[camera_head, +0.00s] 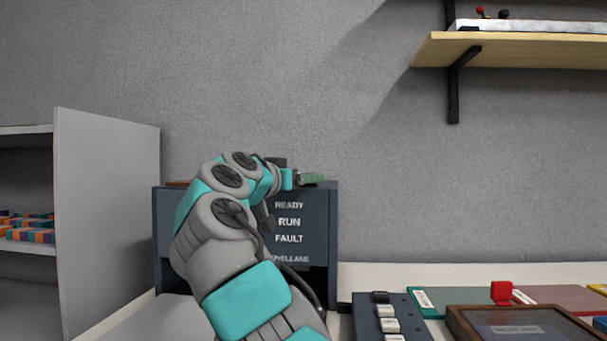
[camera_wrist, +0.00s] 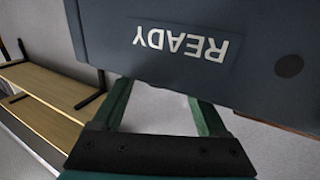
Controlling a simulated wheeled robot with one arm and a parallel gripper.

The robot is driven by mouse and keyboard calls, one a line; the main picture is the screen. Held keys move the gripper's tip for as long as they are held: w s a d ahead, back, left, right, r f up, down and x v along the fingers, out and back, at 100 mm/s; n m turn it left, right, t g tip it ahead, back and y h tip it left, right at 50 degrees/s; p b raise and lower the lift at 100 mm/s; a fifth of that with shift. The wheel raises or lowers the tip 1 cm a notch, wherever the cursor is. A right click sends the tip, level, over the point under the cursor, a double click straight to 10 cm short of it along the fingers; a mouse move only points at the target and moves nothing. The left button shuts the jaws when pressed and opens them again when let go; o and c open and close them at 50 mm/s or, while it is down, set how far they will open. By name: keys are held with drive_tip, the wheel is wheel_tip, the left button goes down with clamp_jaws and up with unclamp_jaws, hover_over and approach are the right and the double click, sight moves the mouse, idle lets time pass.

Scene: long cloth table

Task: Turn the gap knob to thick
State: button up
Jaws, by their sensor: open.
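A dark blue machine box (camera_head: 322,225) with the words READY, RUN and FAULT stands against the wall. My arm covers much of its front. I cannot make out a gap knob or a "thick" mark in either view. My gripper (camera_head: 312,179) is at the top of the box, near its right side. In the wrist view my gripper (camera_wrist: 160,93) is open, with two green fingers apart and nothing seen between them. The panel with READY (camera_wrist: 180,43) appears upside down just beyond the fingertips. A dark round spot (camera_wrist: 289,66) lies on that panel; I cannot tell what it is.
A grey shelf unit (camera_head: 105,215) stands at the left. A wooden wall shelf (camera_head: 520,50) is at the upper right. A dark button panel (camera_head: 365,318) and a brown-framed panel (camera_head: 463,322) lie on the table at the lower right, with a red block (camera_head: 501,292) behind them.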

drive_tip(key=shift+w+d, duration=0.1)
drive_tip(key=shift+w, duration=0.25)
clamp_jaws()
idle(0.4)
